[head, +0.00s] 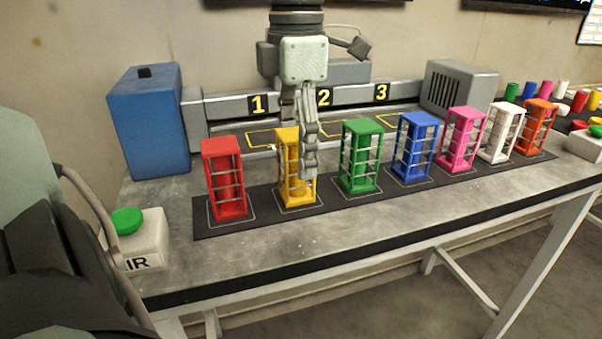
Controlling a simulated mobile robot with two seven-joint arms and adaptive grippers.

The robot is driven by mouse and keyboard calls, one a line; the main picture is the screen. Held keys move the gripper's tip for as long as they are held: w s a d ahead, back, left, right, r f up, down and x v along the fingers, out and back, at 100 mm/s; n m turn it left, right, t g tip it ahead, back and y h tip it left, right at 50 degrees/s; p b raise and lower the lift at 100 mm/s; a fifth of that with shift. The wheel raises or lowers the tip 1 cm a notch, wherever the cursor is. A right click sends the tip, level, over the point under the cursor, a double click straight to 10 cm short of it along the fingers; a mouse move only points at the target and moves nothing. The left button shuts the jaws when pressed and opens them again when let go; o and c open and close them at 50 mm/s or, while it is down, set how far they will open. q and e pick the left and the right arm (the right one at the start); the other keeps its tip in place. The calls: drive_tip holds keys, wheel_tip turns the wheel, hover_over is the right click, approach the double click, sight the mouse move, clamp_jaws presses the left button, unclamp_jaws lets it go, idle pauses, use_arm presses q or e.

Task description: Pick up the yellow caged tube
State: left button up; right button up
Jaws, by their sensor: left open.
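The yellow caged tube (288,184) stands upright on a dark strip mat (420,192), second from the left in a row of caged tubes. My left gripper (299,152) points straight down over it and is open. One finger hangs in front of the cage's right side and covers part of it. The other finger goes down behind the cage's top, and its tip is hidden. I cannot tell whether either finger touches the cage. My right gripper is not in view.
A red caged tube (224,180) stands to the left and a green one (362,157) to the right, with several more beyond. A blue box (149,120) and a green-button box (140,240) are at the left. Numbered yellow-outlined bays (345,127) lie behind.

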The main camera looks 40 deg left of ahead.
sight(296, 173)
use_arm(q)
drive_tip(key=f, duration=0.4)
drive_tip(key=shift+a+f, duration=0.2)
drive_tip(key=shift+f, duration=0.1)
drive_tip(key=c, duration=1.5)
